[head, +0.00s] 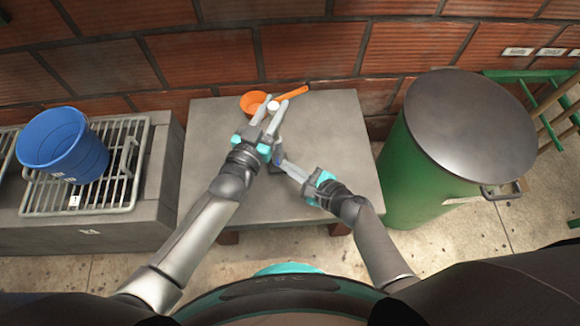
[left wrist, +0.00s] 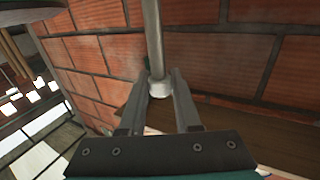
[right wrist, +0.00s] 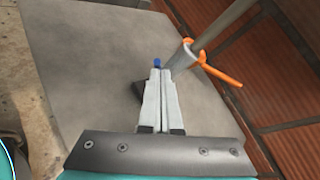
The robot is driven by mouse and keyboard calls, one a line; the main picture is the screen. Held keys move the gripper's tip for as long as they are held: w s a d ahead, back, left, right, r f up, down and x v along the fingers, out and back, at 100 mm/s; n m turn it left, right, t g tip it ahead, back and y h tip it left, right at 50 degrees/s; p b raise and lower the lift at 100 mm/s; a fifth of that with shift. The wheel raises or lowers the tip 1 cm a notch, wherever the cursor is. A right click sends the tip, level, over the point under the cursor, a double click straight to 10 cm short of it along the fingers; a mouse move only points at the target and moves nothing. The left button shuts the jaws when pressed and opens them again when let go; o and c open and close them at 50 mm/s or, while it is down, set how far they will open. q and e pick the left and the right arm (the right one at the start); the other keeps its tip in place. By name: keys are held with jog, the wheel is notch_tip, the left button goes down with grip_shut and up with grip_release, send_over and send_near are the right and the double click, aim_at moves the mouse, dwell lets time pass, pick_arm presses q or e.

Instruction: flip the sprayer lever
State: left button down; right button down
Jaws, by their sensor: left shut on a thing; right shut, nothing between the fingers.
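My left gripper (head: 274,112) is above the back of the grey table. It is shut on a grey rod (left wrist: 153,35) with a pale collar (left wrist: 158,88), seen between its fingers in the left wrist view. The rod may be part of the sprayer. My right gripper (head: 282,163) is shut and empty, lower and to the right of the left one. A small blue part (right wrist: 157,62) shows just beyond its fingertips; I cannot tell whether they touch. I cannot make out which part is the lever.
A dark block (right wrist: 138,88) is by my right fingers. A green drum (head: 425,165) stands right, a blue bucket (head: 62,145) on a rack left. A brick wall (head: 310,50) closes the back.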

jog(key=shift+w+r+g, duration=0.25)
jog(key=shift+r+g, duration=0.05)
jog(key=shift+r, duration=0.05)
jog(key=shift+w+r+m+g+h, duration=0.15)
jog(key=shift+w+r+m+g, duration=0.25)
jog(key=shift+w, duration=0.35)
jog(key=shift+w+r+m+g+h, duration=0.25)
jog(key=shift+w+r, duration=0.2)
jog(key=shift+w, duration=0.45)
jog(key=shift+r, duration=0.2)
jog(key=shift+r, duration=0.6)
jog(key=shift+s+d, duration=0.3)
jog(key=shift+d, duration=0.1)
jog(key=w+d+v, duration=0.1)
jog(key=v, duration=1.1)
jog(key=shift+w+d+r, duration=0.25)
jog(key=shift+w, duration=0.1)
